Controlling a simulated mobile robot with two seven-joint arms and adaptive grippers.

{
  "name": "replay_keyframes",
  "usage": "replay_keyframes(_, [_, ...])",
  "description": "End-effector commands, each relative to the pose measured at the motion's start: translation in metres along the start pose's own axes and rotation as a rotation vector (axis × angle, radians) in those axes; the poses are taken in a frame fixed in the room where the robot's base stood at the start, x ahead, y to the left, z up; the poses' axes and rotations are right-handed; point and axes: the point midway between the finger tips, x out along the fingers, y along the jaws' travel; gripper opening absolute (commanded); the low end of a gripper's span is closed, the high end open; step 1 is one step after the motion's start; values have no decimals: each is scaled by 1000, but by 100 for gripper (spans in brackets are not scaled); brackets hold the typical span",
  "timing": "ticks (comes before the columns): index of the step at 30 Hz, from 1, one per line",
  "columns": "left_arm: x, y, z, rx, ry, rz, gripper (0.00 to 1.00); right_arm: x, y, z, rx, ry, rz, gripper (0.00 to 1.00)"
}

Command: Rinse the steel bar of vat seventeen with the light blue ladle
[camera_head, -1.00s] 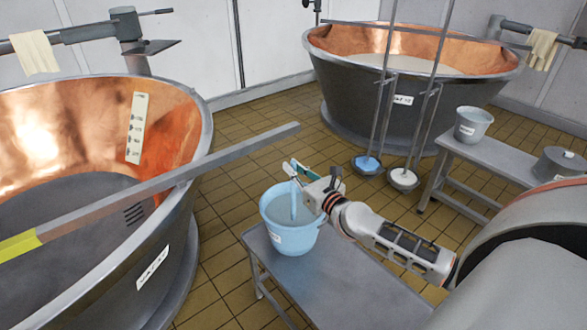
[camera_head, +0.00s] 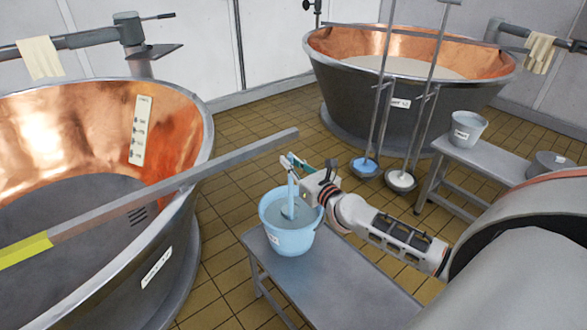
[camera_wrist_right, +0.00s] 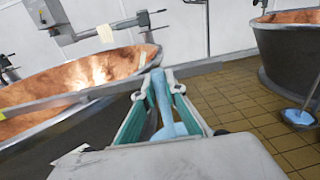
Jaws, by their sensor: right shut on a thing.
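The light blue ladle (camera_head: 290,192) is held by its handle in my right gripper (camera_head: 296,164), and its bowl is low inside the light blue bucket (camera_head: 290,240). In the right wrist view the ladle (camera_wrist_right: 161,100) stands between the green fingers of the gripper (camera_wrist_right: 158,84). The bucket holds a clear liquid. The steel bar (camera_head: 215,168) lies across the near vat (camera_head: 180,225), with a yellow section at left and its grey free end sticking out past the rim, behind the gripper. The vat's label (camera_head: 157,268) is too small to read. My left gripper is not in view.
The bucket stands on a grey bench (camera_head: 335,285). A far copper vat (camera_head: 375,100) stands at the back. Two long-handled ladles, one blue (camera_head: 364,168) and one white (camera_head: 401,181), hang before it. A grey bucket (camera_head: 468,128) stands on another bench (camera_head: 490,160).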

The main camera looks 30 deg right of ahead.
Motion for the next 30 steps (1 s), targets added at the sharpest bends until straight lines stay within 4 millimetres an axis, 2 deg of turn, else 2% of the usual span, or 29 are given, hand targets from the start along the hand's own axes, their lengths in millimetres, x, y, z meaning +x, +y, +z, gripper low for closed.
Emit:
replay_keyframes(1, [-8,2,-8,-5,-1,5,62,0,0,18,0,-6,0,0])
replay_keyframes(5, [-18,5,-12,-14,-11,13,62,0,0,36,0,-4,0,0])
replay_keyframes(15, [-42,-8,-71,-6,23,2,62,0,0,81,1,1,0,0])
replay_keyframes(18, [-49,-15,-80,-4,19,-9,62,0,0,95,1,1,0,0])
replay_keyframes(21, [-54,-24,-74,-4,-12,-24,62,0,0,106,1,3,0,0])
replay_keyframes(25, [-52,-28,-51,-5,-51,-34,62,1,0,128,-3,-3,3,0])
replay_keyframes(30, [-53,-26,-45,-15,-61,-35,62,1,0,147,-2,-3,2,0])
